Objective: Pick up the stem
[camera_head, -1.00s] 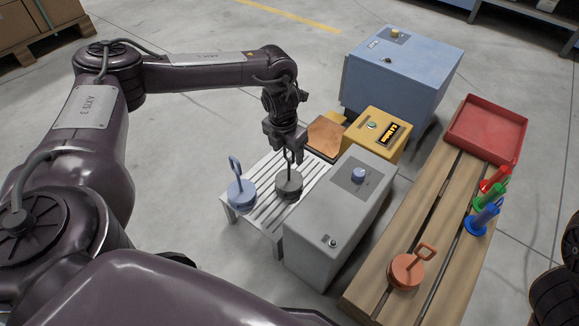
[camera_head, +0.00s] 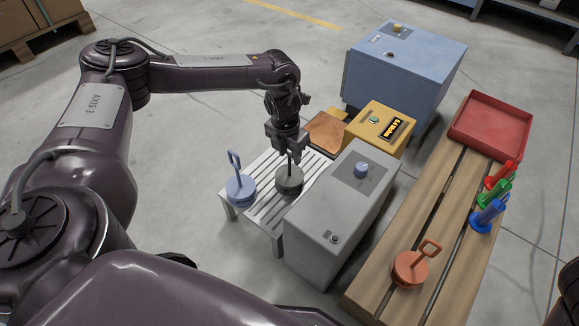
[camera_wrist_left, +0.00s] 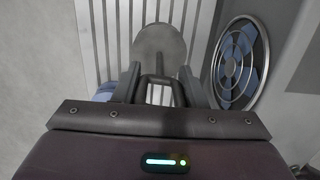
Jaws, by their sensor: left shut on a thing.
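A dark grey disc (camera_head: 289,183) with an upright looped stem (camera_head: 291,160) is on the white slatted stand (camera_head: 262,220). My left gripper (camera_head: 288,152) is above the disc, pointing down, shut on its stem. In the left wrist view the stem (camera_wrist_left: 156,82) is between the two fingers and the round grey disc (camera_wrist_left: 158,42) is beyond them. The fingers hide part of the stem. Whether the disc touches the slats cannot be told. My right gripper is not in view.
A blue-grey disc with a looped handle (camera_head: 241,189) stands just left. A grey cabinet (camera_head: 325,235) stands close on the right, a yellow box (camera_head: 376,128) with a display behind. A wooden bench (camera_head: 435,215) holds an orange looped disc (camera_head: 409,268), a red tray (camera_head: 492,125) and several coloured pieces.

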